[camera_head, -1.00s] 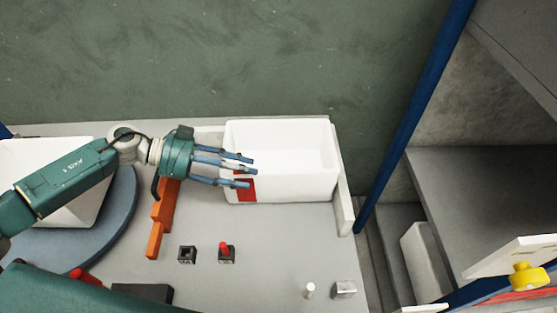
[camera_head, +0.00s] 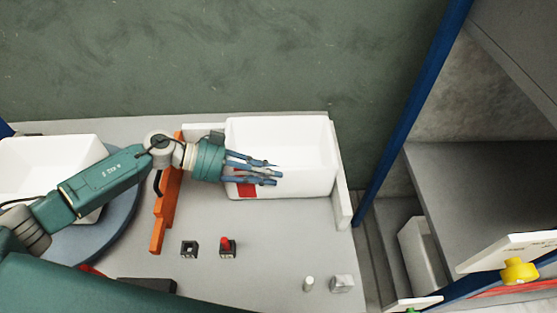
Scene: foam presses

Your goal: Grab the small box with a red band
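A white open-topped box (camera_head: 310,160) with a red patch low on its front left stands at the back right of the grey table. The red patch is partly covered by my gripper's fingers, so I cannot tell how far it runs. My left gripper (camera_head: 272,172) reaches in from the left, its fingers over the left part of this box. The fingers are apart with nothing visible between them. I cannot tell whether they touch the box. My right gripper is not in view.
An orange bar (camera_head: 165,215) lies left of the white box, under my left wrist. A black block with a red button (camera_head: 228,247) and a black block with a hole (camera_head: 190,249) sit in front. A white container (camera_head: 35,165) on a blue round plate (camera_head: 125,215) stands left. A blue post (camera_head: 412,115) rises right.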

